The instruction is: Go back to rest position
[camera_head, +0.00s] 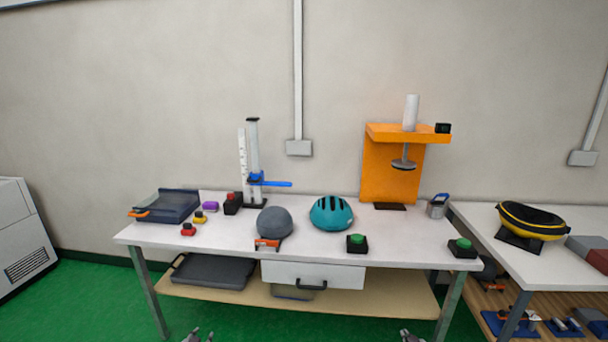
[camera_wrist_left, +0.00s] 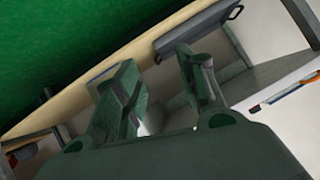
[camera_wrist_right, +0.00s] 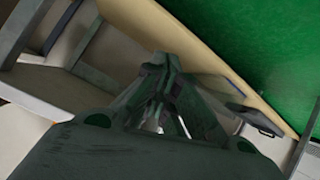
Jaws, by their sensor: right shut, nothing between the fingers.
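My left gripper (camera_head: 197,335) shows at the bottom edge of the head view, low in front of the white table (camera_head: 215,235). In the left wrist view my left gripper (camera_wrist_left: 156,65) has its two fingers apart with nothing between them. My right gripper (camera_head: 411,336) shows at the bottom edge of the head view, in front of the table's right part. In the right wrist view my right gripper (camera_wrist_right: 162,62) has its fingers together and holds nothing. Both grippers are apart from the objects on the table. Most of both arms is out of view.
The table bears a teal helmet (camera_head: 331,213), a grey dome (camera_head: 274,222), an orange press (camera_head: 392,165), a blue-armed stand (camera_head: 254,165), a dark case (camera_head: 166,205) and green buttons (camera_head: 357,243). A second table (camera_head: 515,262) stands right. Green floor (camera_head: 90,300) is clear at left.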

